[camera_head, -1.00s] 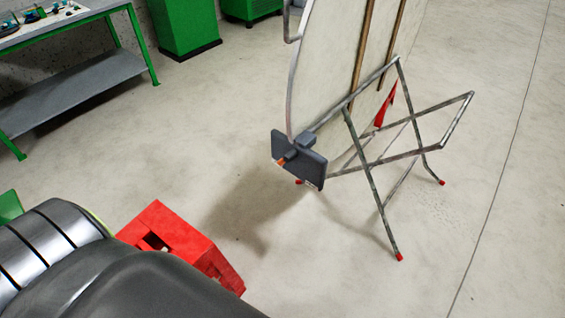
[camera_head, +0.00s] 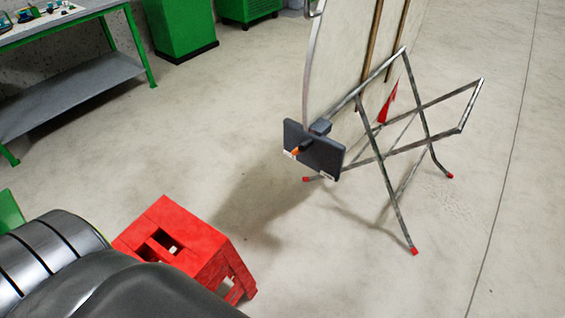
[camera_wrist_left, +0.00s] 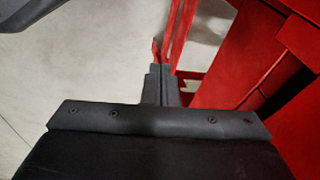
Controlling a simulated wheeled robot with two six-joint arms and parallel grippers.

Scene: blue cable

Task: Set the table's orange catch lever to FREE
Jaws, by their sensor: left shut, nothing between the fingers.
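The folding table stands tipped up, its pale top (camera_head: 340,60) on edge over crossed grey metal legs (camera_head: 432,100) with red feet. A dark grey plate (camera_head: 325,155) is fixed at the near lower edge of the top. The small orange catch lever (camera_head: 294,152) shows at the plate's left; its marks are too small to read. In the left wrist view my left gripper (camera_wrist_left: 160,72) is shut and empty, beside a red frame. In the head view the gripper is hidden, well apart from the lever. My right gripper is out of view.
A red stool-like block (camera_head: 185,240) stands on the floor close to my left arm. A green workbench (camera_head: 75,80) and green cabinets (camera_head: 180,28) stand at the back left. The floor between the stool and the table is clear.

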